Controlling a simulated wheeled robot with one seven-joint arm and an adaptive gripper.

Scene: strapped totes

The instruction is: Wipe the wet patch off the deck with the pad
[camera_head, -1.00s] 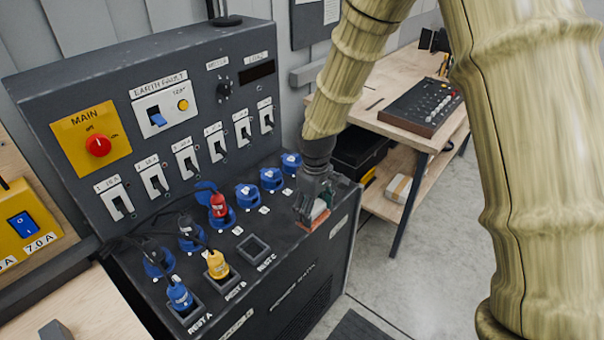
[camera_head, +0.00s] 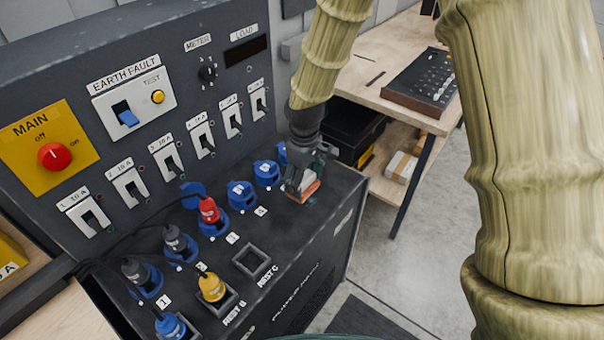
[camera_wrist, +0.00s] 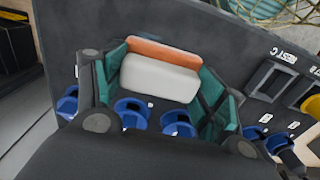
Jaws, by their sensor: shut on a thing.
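The pad, white with an orange layer, is held in my gripper (camera_head: 301,178) over the right end of the dark deck (camera_head: 318,212). Its orange edge (camera_head: 310,191) shows low beside the deck surface; I cannot tell if it touches. In the wrist view the pad's white body (camera_wrist: 158,78) lies between the two teal-lined fingers of my gripper (camera_wrist: 165,82), which is shut on it. I cannot make out the wet patch in either view; the gripper and pad hide part of the deck.
Blue sockets (camera_head: 241,195) line the deck left of my gripper. Red (camera_head: 209,210), yellow (camera_head: 211,287), grey and blue plugs with cables stand further left. An empty REST C recess (camera_head: 251,262) lies in front. The upright switch panel (camera_head: 205,139) rises behind. A wooden bench (camera_head: 375,78) stands right.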

